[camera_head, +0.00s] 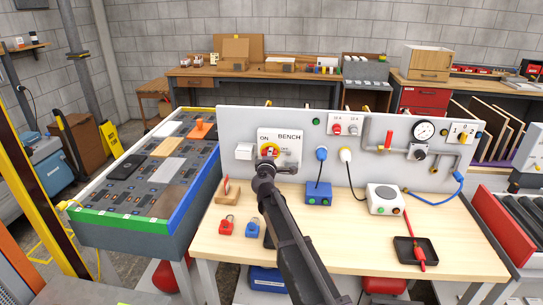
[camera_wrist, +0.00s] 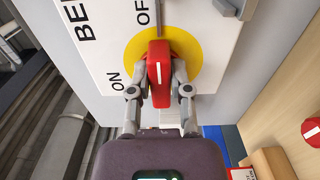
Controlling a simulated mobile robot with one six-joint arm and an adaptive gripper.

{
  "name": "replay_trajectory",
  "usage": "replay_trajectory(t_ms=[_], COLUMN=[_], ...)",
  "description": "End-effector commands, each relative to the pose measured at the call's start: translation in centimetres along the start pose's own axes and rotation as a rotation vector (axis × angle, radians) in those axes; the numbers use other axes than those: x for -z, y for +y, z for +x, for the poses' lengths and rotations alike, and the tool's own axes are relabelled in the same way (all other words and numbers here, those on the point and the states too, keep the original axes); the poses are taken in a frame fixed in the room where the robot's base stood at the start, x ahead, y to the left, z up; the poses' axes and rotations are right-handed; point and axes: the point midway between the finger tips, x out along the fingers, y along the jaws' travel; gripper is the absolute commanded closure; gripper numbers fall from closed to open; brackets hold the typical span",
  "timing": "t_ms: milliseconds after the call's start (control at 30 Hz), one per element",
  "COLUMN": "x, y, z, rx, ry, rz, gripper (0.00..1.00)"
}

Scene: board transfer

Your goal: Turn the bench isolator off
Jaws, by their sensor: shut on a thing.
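The bench isolator is a red handle (camera_wrist: 158,72) with a white stripe on a yellow disc (camera_wrist: 190,50), on a white plate marked BENCH, ON and OFF. In the wrist view, the handle's long axis runs up and down, and OFF is just left of its upper end. ON is to the lower left. My gripper (camera_wrist: 160,88) has a finger on each side of the handle and is shut on it. In the head view, my gripper (camera_head: 266,165) partly covers the isolator (camera_head: 269,150).
The isolator plate is on a grey upright panel (camera_head: 375,170) above a wooden bench (camera_head: 340,255). Red (camera_head: 226,228) and blue (camera_head: 252,228) padlocks and a wooden block (camera_head: 228,196) stand near my arm. A black tray (camera_head: 405,255) is at the right.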

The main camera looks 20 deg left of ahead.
Motion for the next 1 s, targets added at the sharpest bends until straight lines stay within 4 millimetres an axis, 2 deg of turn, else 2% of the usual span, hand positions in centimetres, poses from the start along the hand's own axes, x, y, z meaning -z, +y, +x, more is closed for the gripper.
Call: replay_trajectory(t_ms=[533,567,633,667,1000], x=[0.06,0.06,0.05,0.05,0.00], y=[0.02,0.02,0.02,0.02,0.00], z=[0.16,0.16,0.15,0.14,0.04], rx=[0.000,0.000,0.000,0.000,0.000], ry=[0.001,0.001,0.001,0.001,0.000], rz=[0.033,0.033,0.033,0.032,0.032], gripper=[1.00,0.66,0.45,0.40,0.40])
